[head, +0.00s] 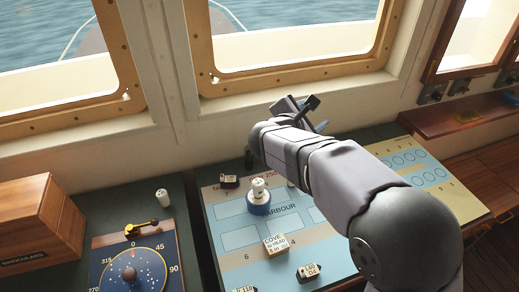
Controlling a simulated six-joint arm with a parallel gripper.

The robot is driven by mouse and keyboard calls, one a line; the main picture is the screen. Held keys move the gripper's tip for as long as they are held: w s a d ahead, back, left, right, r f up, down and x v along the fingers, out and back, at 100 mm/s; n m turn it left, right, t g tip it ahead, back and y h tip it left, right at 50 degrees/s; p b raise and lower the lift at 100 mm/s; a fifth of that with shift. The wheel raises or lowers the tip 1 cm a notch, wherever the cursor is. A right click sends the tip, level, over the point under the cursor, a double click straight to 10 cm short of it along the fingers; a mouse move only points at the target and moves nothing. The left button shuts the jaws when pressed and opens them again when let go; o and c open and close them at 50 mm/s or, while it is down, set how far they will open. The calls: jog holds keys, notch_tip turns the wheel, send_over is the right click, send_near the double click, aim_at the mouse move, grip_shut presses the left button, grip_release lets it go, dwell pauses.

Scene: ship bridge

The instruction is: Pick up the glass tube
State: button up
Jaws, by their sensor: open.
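I cannot make out a glass tube in the head view; my own arm covers part of the chart table and may hide it. My gripper (298,108) is at the far end of my arm, above the back of the chart table, in front of the wall below the window. It is seen partly from behind, with its dark jaws apart. I see nothing between them.
The chart table (237,268) holds a white knob-like piece on a blue round base (259,208), a COVE block (275,246) and several dark label blocks (308,273). Left are a white cylinder (162,196), a blue dial (112,268) and a wooden binoculars box (35,215).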

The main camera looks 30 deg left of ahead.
aim_at(247, 156)
jog(key=s+a+f+n+y, duration=0.1)
jog(key=s+a+f+n, duration=0.2)
jog(key=a+f, duration=0.2)
jog(key=s+a+f+n+y+b, duration=0.1)
jog(key=s+a+f+n, duration=0.2)
jog(key=s+a+f, duration=0.1)
jog(key=s+a+f+n+y+b, duration=0.1)
jog(key=s+a+f+n, duration=0.2)
jog(key=a+f, duration=0.3)
jog(key=shift+s+a+f+n+g, duration=0.15)
jog(key=shift+a+f+n, duration=0.1)
jog(key=shift+a, duration=0.4)
jog(key=shift+s+a+f+n+g, duration=0.15)
jog(key=shift+a+n, duration=0.1)
jog(key=shift+a, duration=0.35)
jog(key=shift+d+f, duration=0.1)
jog(key=shift+w+d, duration=0.1)
jog(key=shift+w, duration=0.25)
jog(key=shift+f+p+x, duration=0.15)
jog(key=shift+p+x, duration=0.7)
jog(key=shift+x, duration=0.85)
jog(key=shift+f+p+x, duration=0.1)
jog(key=shift+p+x, duration=0.7)
jog(key=shift+x, duration=0.9)
jog(key=shift+s, duration=0.1)
grip_shut()
